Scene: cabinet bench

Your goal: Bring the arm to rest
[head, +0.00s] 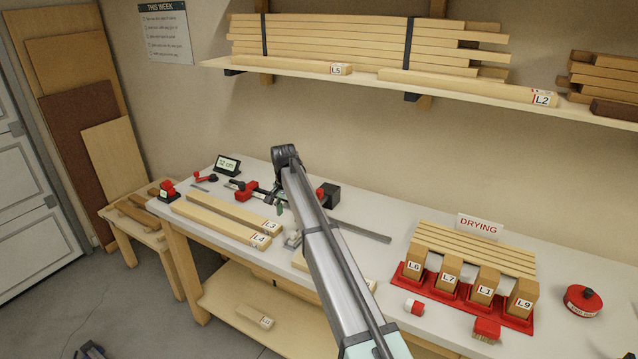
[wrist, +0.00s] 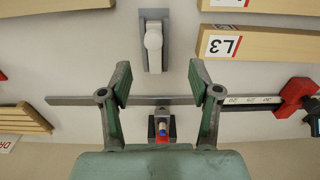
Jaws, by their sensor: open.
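My gripper (wrist: 160,78) is open in the wrist view, its two green-grey fingers apart with nothing held between them. It is above the bench, over a long metal clamp bar (wrist: 72,101) that crosses behind the fingers. In the head view my arm reaches from the bottom centre over the bench, bent at its upper end. The gripper is mostly hidden there behind the arm.
The clamp has a red jaw (wrist: 296,97). A pale-topped grey fixture (wrist: 153,48) and board L3 (wrist: 262,43) lie close by. The white bench (head: 395,209) also holds board L4 (head: 215,226), red drying racks (head: 455,298) and a red tin (head: 583,300). A loaded shelf (head: 365,83) hangs above.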

